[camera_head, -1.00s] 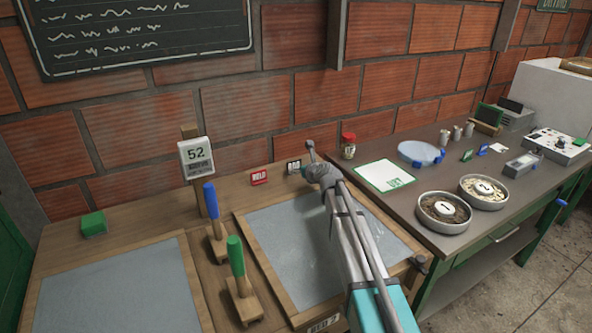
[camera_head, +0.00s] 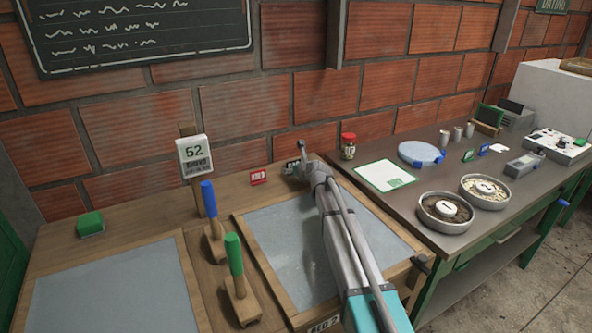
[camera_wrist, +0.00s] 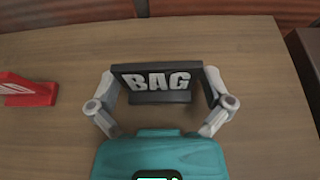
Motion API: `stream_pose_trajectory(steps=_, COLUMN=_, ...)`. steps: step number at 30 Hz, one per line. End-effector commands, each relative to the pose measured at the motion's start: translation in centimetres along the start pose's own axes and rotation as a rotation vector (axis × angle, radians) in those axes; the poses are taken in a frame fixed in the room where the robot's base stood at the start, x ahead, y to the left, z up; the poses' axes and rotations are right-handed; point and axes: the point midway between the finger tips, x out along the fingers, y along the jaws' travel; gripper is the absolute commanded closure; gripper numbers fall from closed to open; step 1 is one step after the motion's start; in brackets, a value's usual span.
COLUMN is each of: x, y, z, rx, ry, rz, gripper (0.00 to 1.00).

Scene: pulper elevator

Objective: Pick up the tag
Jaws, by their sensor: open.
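A black tag with raised pale letters "BAG" (camera_wrist: 158,82) stands upright on the wooden bench top in the wrist view. My gripper (camera_wrist: 160,88) is open, with one finger at each side end of the tag. The fingers are very close to its ends; I cannot tell whether they touch. In the head view the same black tag (camera_head: 290,168) is at the back of the bench, partly hidden by my arm's end. A red tag (camera_head: 258,177) stands to its left; it also shows at the left of the wrist view (camera_wrist: 27,92).
The brick wall (camera_head: 240,110) is close behind the bench. A red-lidded jar (camera_head: 348,148) stands to the right. Blue-handled (camera_head: 209,199) and green-handled (camera_head: 234,256) tools stand at left. The grey framed bed (camera_head: 285,245) lies in front, under my arm.

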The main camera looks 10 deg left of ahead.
Motion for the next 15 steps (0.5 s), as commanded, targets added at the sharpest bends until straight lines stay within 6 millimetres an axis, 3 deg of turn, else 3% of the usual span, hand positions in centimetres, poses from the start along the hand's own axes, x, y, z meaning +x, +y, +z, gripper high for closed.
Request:
stream_pose_trajectory(steps=6, x=0.00, y=0.05, z=0.00, rx=0.000, ry=0.000, rz=0.001, gripper=0.00)
stream_pose_trajectory(steps=13, x=0.02, y=0.09, z=0.00, rx=0.000, ry=0.000, rz=0.001, gripper=0.43)
stream_pose_trajectory(steps=15, x=0.02, y=0.10, z=0.00, rx=0.000, ry=0.000, rz=0.001, gripper=0.45)
